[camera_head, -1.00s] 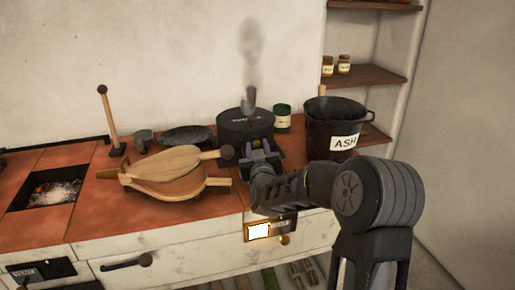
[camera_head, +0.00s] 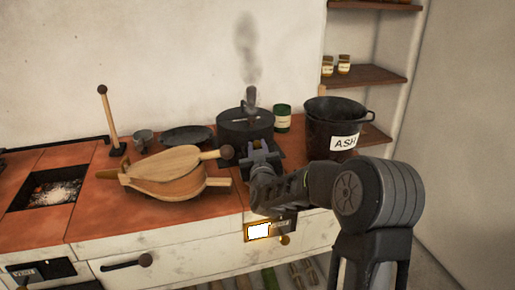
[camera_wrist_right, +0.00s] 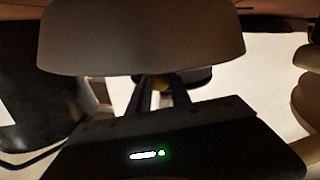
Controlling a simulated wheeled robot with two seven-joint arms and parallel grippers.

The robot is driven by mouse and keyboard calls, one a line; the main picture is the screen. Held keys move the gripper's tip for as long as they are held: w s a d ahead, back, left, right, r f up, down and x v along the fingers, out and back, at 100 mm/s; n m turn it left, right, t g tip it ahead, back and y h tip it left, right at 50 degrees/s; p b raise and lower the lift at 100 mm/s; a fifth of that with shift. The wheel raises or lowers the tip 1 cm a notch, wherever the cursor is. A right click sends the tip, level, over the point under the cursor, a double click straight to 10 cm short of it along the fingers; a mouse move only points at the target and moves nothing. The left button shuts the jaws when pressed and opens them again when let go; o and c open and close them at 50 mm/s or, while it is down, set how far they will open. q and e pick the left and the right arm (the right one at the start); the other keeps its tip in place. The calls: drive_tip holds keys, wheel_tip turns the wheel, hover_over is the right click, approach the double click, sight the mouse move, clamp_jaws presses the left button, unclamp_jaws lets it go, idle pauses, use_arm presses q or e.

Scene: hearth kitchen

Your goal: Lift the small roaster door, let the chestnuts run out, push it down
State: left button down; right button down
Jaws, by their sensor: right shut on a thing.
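The roaster (camera_head: 243,125) is a dark round drum with a short upright pipe on top, smoking, at the back of the red counter. My right gripper (camera_head: 259,156) is at the drum's front, low down, shut on a small part that I take to be the door's knob. In the right wrist view a small yellowish knob (camera_wrist_right: 160,84) shows between the two dark fingers. The door panel itself is too small and too hidden to make out, and I see no chestnuts. My left gripper is not in view.
Wooden bellows (camera_head: 165,178) lie left of the gripper. A black ash bucket (camera_head: 330,115) stands to the right, a green tin (camera_head: 282,118) behind. A dark plate (camera_head: 187,135) and a small cup (camera_head: 143,138) stand further left. An ember pit (camera_head: 52,192) opens at far left.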

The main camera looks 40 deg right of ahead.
sight(257, 135)
idle(0.5)
wheel_tip(257, 135, up, 5)
drive_tip(key=p, duration=0.2)
drive_tip(key=shift+f+p, duration=0.15)
drive_tip(key=shift+p, duration=0.15)
drive_tip(key=c, duration=1.2)
unclamp_jaws()
drive_tip(key=shift+f, duration=0.1)
drive_tip(key=v, duration=0.7)
drive_tip(key=shift+s+a, duration=0.2)
drive_tip(key=shift+s, duration=0.15)
